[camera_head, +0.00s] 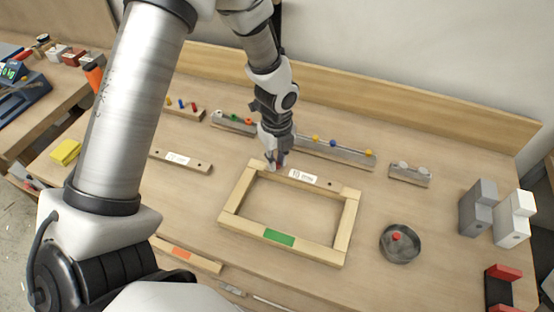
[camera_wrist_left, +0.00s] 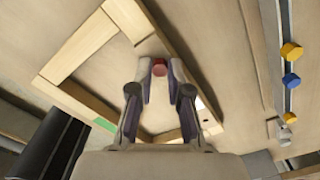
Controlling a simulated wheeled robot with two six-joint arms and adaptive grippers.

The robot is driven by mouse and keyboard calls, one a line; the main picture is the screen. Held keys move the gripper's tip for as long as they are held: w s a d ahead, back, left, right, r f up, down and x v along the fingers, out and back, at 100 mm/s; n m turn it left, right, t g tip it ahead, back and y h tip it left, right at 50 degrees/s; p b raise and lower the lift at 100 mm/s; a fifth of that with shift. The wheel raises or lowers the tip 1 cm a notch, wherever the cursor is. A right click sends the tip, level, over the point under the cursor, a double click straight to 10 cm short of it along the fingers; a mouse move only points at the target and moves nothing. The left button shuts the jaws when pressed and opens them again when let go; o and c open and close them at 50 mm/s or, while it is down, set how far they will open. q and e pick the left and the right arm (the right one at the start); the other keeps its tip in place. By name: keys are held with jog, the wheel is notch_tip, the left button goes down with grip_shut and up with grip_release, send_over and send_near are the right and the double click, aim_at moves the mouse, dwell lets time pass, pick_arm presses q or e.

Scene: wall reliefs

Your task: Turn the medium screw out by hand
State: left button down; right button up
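A wooden frame (camera_head: 228,205) lies on the table, with a white label on its far rail and a green label on its near rail. A red-headed screw (camera_wrist_left: 159,69) is at the far left corner of the frame. My left gripper (camera_head: 274,162) points down at that corner. In the left wrist view its fingertips (camera_wrist_left: 159,72) are on both sides of the red head and appear to touch it. The shaft of the screw is hidden. In the head view the fingers hide most of the head. My right gripper is not in view.
A round dark dish (camera_head: 400,250) with a red piece in it stands right of the frame. A rack with blue and yellow knobs (camera_head: 335,150) lies behind. Grey and white blocks (camera_head: 480,207) stand at the right.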

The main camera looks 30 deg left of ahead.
pick_arm(q)
jog(key=n, duration=0.5)
jog(key=n, duration=0.5)
jog(key=shift+b, duration=0.3)
jog(key=n, duration=0.2)
jog(key=shift+n, duration=0.4)
jog(key=n, duration=0.2)
jog(key=shift+n+b, duration=0.3)
jog(key=shift+b, duration=0.05)
